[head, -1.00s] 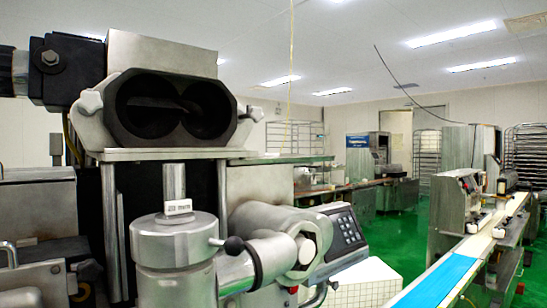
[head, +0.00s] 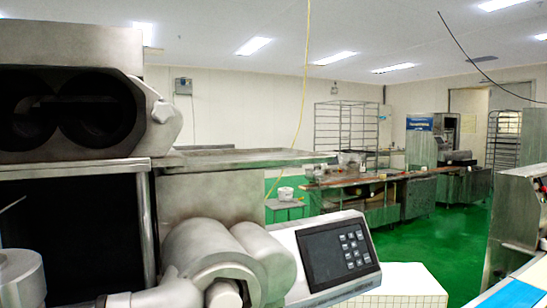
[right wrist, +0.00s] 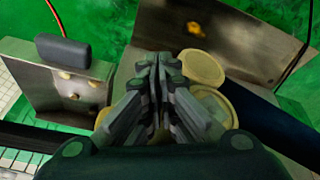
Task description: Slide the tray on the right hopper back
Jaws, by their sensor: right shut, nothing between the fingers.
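A flat, shallow metal tray (head: 245,158) lies on top of the right hopper (head: 212,198), a grey metal box right of the machine's twin-bore head. The tray's right end sticks out past the hopper's side. Neither gripper shows in the head view. In the right wrist view my right gripper (right wrist: 160,62) is shut with nothing between its fingers. It is over metal machine parts and a green floor, and I cannot see the tray there. My left gripper is in no view.
The twin-bore head (head: 75,112) stands close on the left. A control panel (head: 335,258) with a keypad juts out below the hopper. A conveyor (head: 515,290) runs at the lower right. Green floor (head: 425,240) lies open between them. A rack (head: 345,130) stands behind.

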